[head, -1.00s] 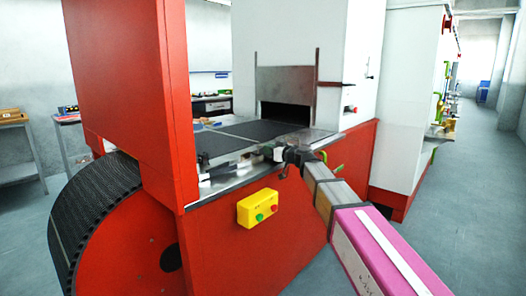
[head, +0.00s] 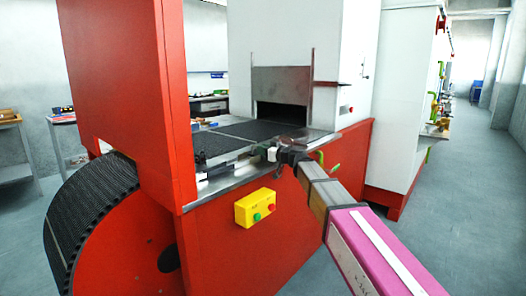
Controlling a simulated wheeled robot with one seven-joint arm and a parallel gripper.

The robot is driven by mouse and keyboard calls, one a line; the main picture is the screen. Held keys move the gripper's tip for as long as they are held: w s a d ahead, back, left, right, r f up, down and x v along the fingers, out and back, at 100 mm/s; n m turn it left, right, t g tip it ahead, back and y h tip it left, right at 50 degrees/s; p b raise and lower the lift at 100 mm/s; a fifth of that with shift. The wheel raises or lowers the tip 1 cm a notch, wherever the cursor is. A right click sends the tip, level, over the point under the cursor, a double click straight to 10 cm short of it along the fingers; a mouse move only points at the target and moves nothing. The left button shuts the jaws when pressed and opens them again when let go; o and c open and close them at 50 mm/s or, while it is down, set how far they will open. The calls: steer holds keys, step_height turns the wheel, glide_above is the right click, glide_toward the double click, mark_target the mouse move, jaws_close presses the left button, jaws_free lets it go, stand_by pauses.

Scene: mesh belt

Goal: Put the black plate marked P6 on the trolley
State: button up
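My gripper (head: 268,153) is at the front edge of the mesh belt (head: 240,134), on the side facing me, beside the metal ledge. Its fingers are too small and partly hidden by my own wrist, so I cannot tell whether they are open or shut or hold anything. I cannot make out a black plate marked P6; a dark rounded shape (head: 292,141) by my wrist is unclear. No trolley can be told for sure. A small stand (head: 62,119) with items on top is at the far left.
The red machine housing (head: 130,90) and belt drum (head: 100,215) fill the left. A yellow button box (head: 256,208) is on the red front panel. The belt enters a dark opening (head: 283,112) in the white cabinet. The grey floor (head: 460,200) at the right is free.

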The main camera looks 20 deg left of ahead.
steer(key=v, duration=1.2)
steer(key=s+d+f+m+g+h, duration=0.1)
steer(key=s+d+f+m+h, duration=0.2)
steer(key=d+f, duration=0.75)
steer(key=s+d+f+m+g+h, duration=0.25)
steer(key=d+f+h, duration=0.35)
steer(key=f, duration=0.8)
steer(key=s+d+f+m+g+h, duration=0.1)
steer(key=s+d+f, duration=0.3)
steer(key=d, duration=0.4)
steer(key=s+d+f+m+g+h, duration=0.1)
steer(key=s+d+f+m+h, duration=0.3)
steer(key=d+f, duration=0.2)
steer(key=s+d+f+m+g+h, duration=0.1)
steer(key=s+d+f+m+h, duration=0.1)
steer(key=d+f, duration=0.4)
steer(key=s+d+m, duration=0.1)
steer(key=s+d, duration=0.1)
steer(key=d, duration=0.2)
steer(key=shift+s+d+h, duration=0.25)
steer(key=shift+h, duration=0.05)
steer(key=shift+g, duration=0.25)
